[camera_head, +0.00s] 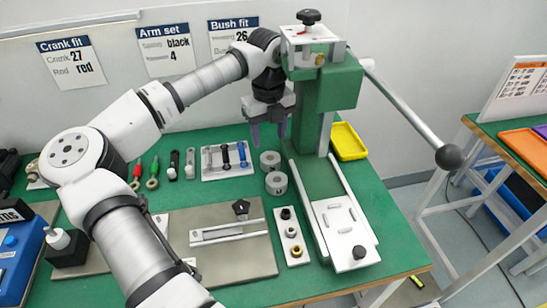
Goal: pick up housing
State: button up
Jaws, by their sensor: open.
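Two grey cylindrical pieces with a central hole, which look like the housings, stand on the green table left of the press. The rear housing (270,160) and the front housing (276,184) are close together; I cannot tell whether they touch. My gripper (268,138) points down with its two purple fingers apart and nothing between them. In the picture it hangs just above and behind the rear housing. Its exact height over the table cannot be told.
A green press (331,88) with a long lever ending in a black ball (449,157) stands close on the right. A white tray of rods (228,162) is on the left. A white strip with bushes (291,237) lies in front. A yellow bin (347,142) sits behind.

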aim_at(270, 157)
notch_tip(270, 157, down, 6)
jog(key=shift+f+p, duration=0.2)
jog(key=shift+p, duration=0.5)
jog(key=shift+c, duration=0.3)
jog(key=c, duration=0.6)
jog(key=shift+r, duration=0.15)
